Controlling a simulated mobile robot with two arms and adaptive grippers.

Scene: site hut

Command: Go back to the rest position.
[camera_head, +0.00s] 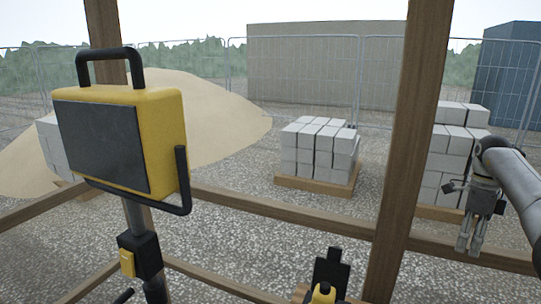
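My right gripper (469,249) hangs at the right side of the head view, at the end of my grey arm that comes in from the right edge. Its two fingers point down, with a narrow gap between them and nothing held. It shows in front of the stacked blocks and the timber rail and appears apart from both. My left gripper and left arm are not in view.
A yellow work light (163,125) on a stand is close at left. Timber posts (408,150) and rails (285,212) cross the view. A black and yellow object (330,270) is cut off at the bottom. Block stacks (318,150), a sand heap (225,120) and fencing stand beyond.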

